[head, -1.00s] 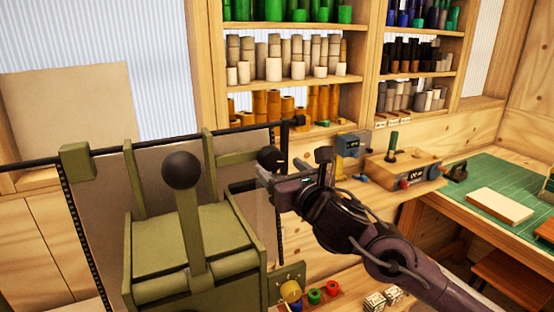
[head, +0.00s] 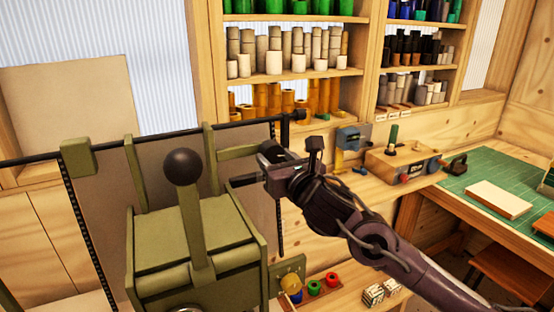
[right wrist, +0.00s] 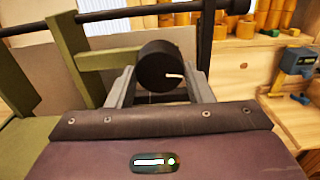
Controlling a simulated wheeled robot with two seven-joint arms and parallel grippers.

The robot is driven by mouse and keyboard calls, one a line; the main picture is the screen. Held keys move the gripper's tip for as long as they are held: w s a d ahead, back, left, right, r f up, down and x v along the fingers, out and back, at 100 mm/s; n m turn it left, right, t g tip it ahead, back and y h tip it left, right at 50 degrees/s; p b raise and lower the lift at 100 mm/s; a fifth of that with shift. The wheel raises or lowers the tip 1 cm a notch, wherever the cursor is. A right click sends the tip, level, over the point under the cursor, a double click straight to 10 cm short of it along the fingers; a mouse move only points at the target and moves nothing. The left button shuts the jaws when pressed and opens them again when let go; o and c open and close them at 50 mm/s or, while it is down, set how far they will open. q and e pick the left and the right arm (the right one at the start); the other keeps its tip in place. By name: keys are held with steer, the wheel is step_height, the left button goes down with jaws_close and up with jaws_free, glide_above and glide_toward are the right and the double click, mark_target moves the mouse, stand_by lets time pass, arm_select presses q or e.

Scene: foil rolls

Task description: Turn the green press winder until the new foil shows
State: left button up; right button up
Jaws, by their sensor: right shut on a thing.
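The green press (head: 200,245) stands at the lower left in the head view, with a black ball (head: 183,167) on its upright lever. A grey-brown sheet (head: 100,205) hangs behind it from a dark rod, with dark perforated strips beside it. My right gripper (head: 268,162) is at the right side of the press's green frame. In the right wrist view its two fingers are shut on a dark round winder knob (right wrist: 158,66), which carries a small pale mark. My left gripper is out of view.
Shelves of foil rolls (head: 275,62) stand behind. A wooden box with dials (head: 405,168) and a blue device (head: 350,140) sit on the back bench. Small coloured rolls (head: 314,288) lie below my right arm. A green mat (head: 480,190) covers the right bench.

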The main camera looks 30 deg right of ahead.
steer(key=shift+m, duration=0.3)
steer(key=m+b, duration=0.1)
steer(key=m, duration=0.2)
steer(key=shift+m, duration=0.3)
steer(key=m+b, duration=0.1)
steer(key=m, duration=0.4)
steer(key=shift+a+m, duration=0.1)
steer(key=shift+m, duration=0.2)
steer(key=m, duration=0.5)
steer(key=shift+r, duration=0.15)
steer(key=shift+m+p, duration=0.5)
steer(key=shift+m, duration=2)
steer(key=o, duration=1)
